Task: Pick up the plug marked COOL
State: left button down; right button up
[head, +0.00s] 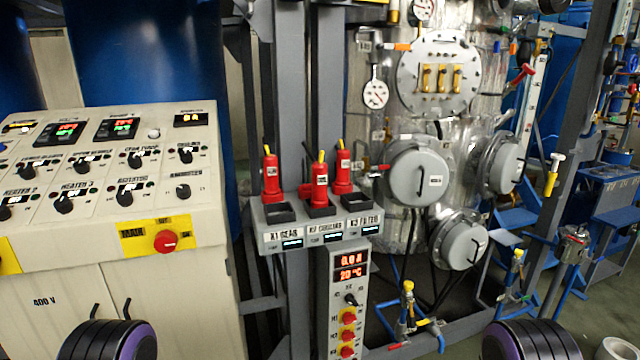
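Three red plugs with yellow tops stand upright in a row on a grey socket shelf (268,240): the left plug (271,180), the middle plug (319,188) and the right plug (342,174). Each has a small white label, too small to read, so I cannot tell which is marked COOL. In front of them are dark square recesses. The shelf's front has labels reading roughly X1, X2 and X3, each above a small lit display. Neither gripper shows; only black and purple rounded parts of my arms show at the bottom left and bottom right.
A sloped control panel (100,160) with knobs and a red emergency button (165,241) stands left of the shelf. Below the shelf is a narrow switch box (348,310). A steel vessel (440,120) with round flanges stands close behind on the right, with hanging cables and pipes.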

aim_at(319, 199)
jog(key=z, duration=1.7)
jog(key=i, duration=2.05)
jog(key=u, duration=2.7)
